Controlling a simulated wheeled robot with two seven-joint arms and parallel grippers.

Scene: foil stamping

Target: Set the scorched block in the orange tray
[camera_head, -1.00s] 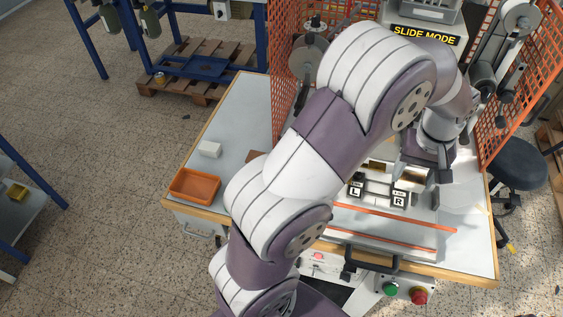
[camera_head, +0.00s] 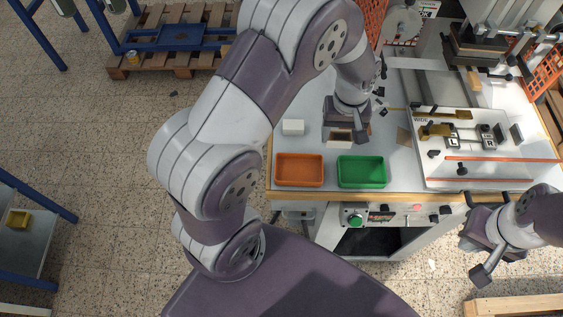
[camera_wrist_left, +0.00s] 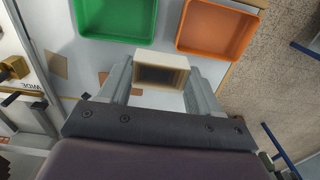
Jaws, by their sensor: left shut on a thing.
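My left gripper (camera_head: 343,138) is shut on a pale block with a dark brown scorched face. The scorched block (camera_wrist_left: 162,70) shows clearly between both fingers in the left wrist view; in the head view the gripper largely hides it. The gripper is above the table, behind the green tray and to the right of the orange tray. The orange tray (camera_head: 299,170) is empty at the table's front left; it also shows at the top right of the left wrist view (camera_wrist_left: 217,30). My right gripper (camera_head: 474,238) is open and empty off the table's front right.
An empty green tray (camera_head: 361,172) stands right beside the orange one. A plain white block (camera_head: 293,127) lies behind the orange tray. A tan square (camera_head: 404,137) lies on the table. The stamping machine's slide bed (camera_head: 490,160) fills the right side.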

